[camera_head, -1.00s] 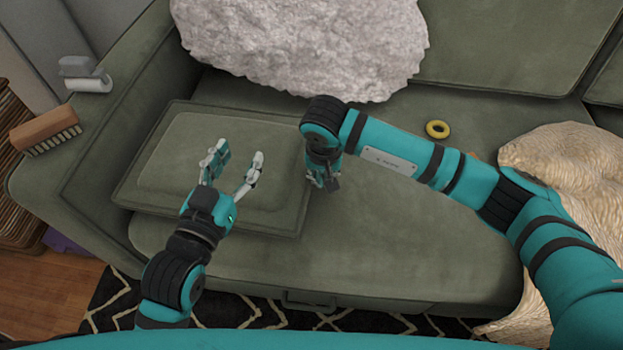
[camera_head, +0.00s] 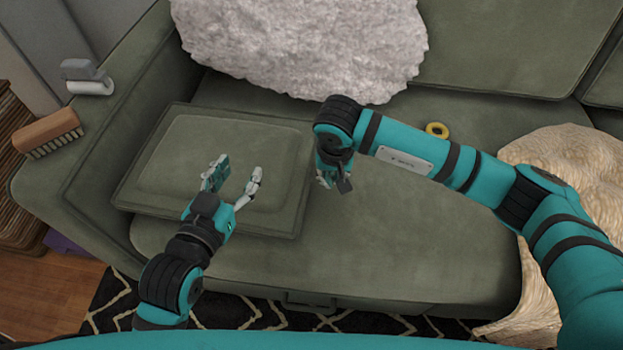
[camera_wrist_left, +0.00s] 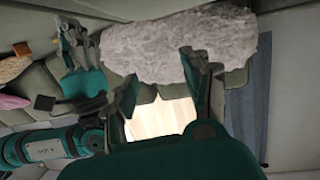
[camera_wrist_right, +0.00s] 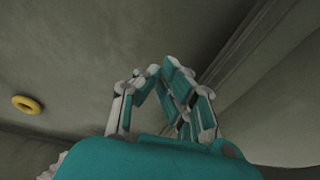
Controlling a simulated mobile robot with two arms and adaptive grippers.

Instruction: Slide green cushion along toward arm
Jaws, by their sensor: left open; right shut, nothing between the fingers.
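The green cushion (camera_head: 160,185) is a flat square block with a raised seam, lying on the seat at the left end of the sofa in the head view. The green sofa arm (camera_head: 100,150) is close along its left side. My left gripper (camera_head: 237,172) is open and empty over the front middle of the cushion; whether it touches is unclear. My right gripper (camera_head: 335,183) is shut and empty, pointing down just right of the cushion's right edge, with a visible gap. In the right wrist view its fingers (camera_wrist_right: 165,80) are together.
A fluffy white pillow (camera_head: 300,45) leans behind the cushion. A brush (camera_head: 48,132) and a lint roller (camera_head: 88,78) lie on the sofa arm. A yellow ring (camera_head: 437,130) and a cream throw (camera_head: 565,165) are to the right. The front middle seat (camera_head: 400,240) is clear.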

